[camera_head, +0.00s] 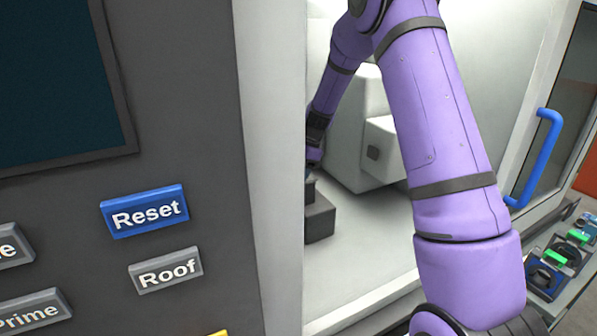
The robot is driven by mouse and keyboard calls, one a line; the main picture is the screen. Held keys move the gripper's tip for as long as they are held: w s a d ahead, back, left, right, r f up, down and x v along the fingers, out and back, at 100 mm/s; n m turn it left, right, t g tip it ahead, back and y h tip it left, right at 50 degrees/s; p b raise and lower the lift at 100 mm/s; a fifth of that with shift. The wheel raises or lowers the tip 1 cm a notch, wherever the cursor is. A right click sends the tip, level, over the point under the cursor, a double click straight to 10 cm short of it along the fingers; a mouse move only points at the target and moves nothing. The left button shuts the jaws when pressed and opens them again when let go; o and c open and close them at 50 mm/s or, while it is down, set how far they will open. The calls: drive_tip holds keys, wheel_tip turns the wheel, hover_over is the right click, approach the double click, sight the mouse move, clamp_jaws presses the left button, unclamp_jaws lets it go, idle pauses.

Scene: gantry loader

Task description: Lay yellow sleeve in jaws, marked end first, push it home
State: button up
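My purple arm reaches into the pale machine chamber. My gripper (313,160), dark and small in this view, is at the left of the opening, partly cut off by the panel's edge. I cannot tell whether it is open or shut, or whether it holds anything. A dark grey stepped block (320,217), possibly part of the jaws, stands just below it; its left side is hidden by the panel. I see no yellow sleeve and no marked end.
A control panel (205,110) with a dark screen, a blue Reset button (145,211) and a grey Roof button (166,270) fills the left. A white boxy unit (385,150) stands behind my arm. A blue door handle (541,160) and several small fixtures (560,256) are at right.

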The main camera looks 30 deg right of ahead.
drive_tip(key=shift+a, duration=0.35)
drive_tip(key=o, duration=1.3)
drive_tip(key=shift+o, duration=0.2)
drive_tip(key=shift+r, duration=0.15)
drive_tip(key=shift+w+d+r, duration=0.1)
drive_tip(key=shift+r, duration=0.15)
drive_tip(key=v, duration=1)
drive_tip(key=shift+s, duration=0.25)
drive_tip(key=shift+d, duration=0.15)
drive_tip(key=a+v, duration=0.1)
drive_tip(key=v, duration=0.8)
drive_tip(key=shift+w+a+r, duration=0.15)
drive_tip(key=shift+a+r, duration=0.1)
drive_tip(key=shift+r, duration=0.05)
